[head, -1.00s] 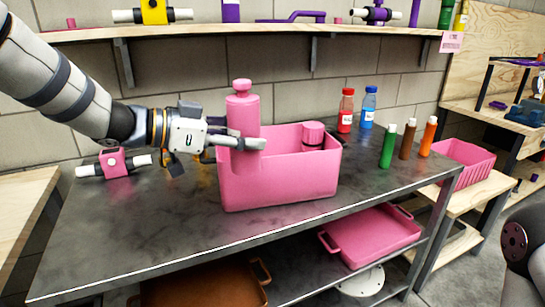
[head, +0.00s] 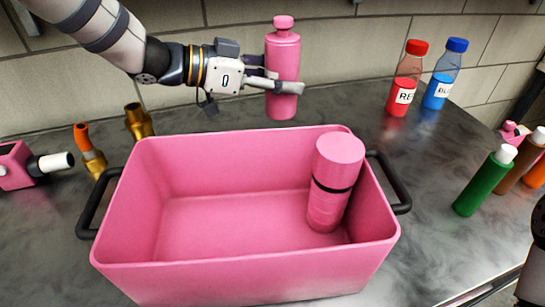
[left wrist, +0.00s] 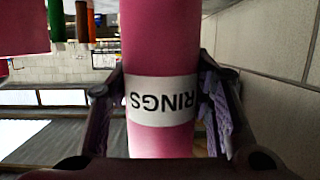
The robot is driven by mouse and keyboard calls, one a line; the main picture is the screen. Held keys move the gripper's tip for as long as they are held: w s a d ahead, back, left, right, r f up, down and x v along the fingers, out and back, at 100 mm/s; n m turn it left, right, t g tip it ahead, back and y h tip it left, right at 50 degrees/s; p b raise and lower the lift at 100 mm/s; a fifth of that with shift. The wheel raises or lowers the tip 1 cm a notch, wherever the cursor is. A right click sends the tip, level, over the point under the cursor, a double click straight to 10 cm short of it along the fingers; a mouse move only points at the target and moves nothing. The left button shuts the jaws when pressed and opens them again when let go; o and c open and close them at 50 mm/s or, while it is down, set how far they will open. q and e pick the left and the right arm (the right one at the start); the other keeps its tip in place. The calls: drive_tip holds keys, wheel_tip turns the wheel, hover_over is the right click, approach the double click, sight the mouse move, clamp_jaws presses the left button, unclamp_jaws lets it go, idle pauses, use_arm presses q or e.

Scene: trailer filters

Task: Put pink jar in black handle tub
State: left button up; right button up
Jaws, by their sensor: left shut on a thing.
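My left gripper (head: 280,86) is shut on a pink bottle-shaped jar (head: 284,55) with a small pink cap. It holds the jar upright. The left wrist view shows the jar (left wrist: 160,50) between the two fingers, with a white label reading "RINGS". The pink tub with black handles (head: 240,276) stands on the bench in front. The jar's base shows just beyond the tub's back rim, not inside it; its height above the bench is unclear.
A pink cylinder with a black band (head: 334,175) stands inside the tub at the right; the tub's left and middle are empty. Red (head: 404,80) and blue (head: 443,77) bottles stand behind right. A green bottle (head: 484,182) is at the right. Brass fittings (head: 139,121) stand behind left.

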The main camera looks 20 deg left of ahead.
use_arm(q)
drive_tip(key=f, duration=0.3)
drive_tip(key=f+b, duration=0.1)
drive_tip(key=f, duration=0.6)
drive_tip(key=shift+s+f+b, duration=0.1)
drive_tip(key=shift+s+b, duration=0.2)
drive_tip(key=shift+b, duration=0.1)
use_arm(e)
drive_tip(key=shift+s+f+g, duration=0.4)
drive_tip(key=shift+s+f, duration=0.8)
drive_tip(key=shift+s, duration=0.05)
use_arm(q)
drive_tip(key=o, duration=1.2)
